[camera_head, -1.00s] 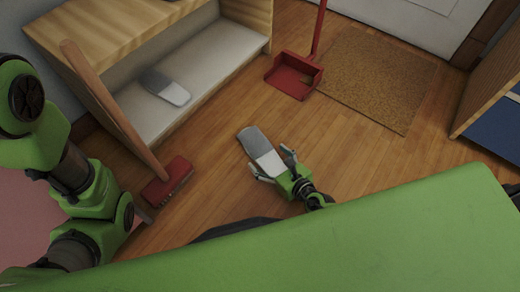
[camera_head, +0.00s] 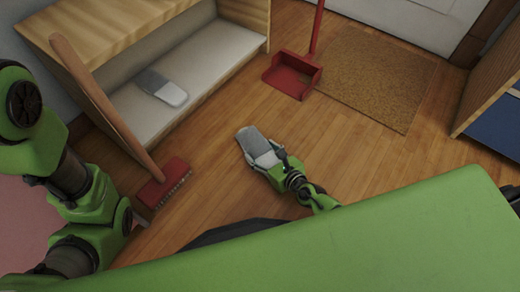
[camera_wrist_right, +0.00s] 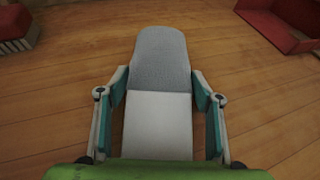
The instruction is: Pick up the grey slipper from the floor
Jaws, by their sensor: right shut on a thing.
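The grey slipper (camera_head: 252,141) lies on the wooden floor in the middle of the head view, its darker grey end pointing away from me. My right gripper (camera_head: 263,159) is shut on its near, lighter part. In the right wrist view the slipper (camera_wrist_right: 160,85) lies between the two fingers of the gripper (camera_wrist_right: 160,95), one on each side. A second similar slipper (camera_head: 163,89) lies on the white shelf of the wooden bench. My left arm shows at the left of the head view, but its gripper is out of view.
A red broom (camera_head: 165,184) leans against the wooden bench (camera_head: 150,30) at left. A red dustpan (camera_head: 292,75) stands beyond the slipper, beside a brown mat (camera_head: 375,80). The floor around the slipper is clear.

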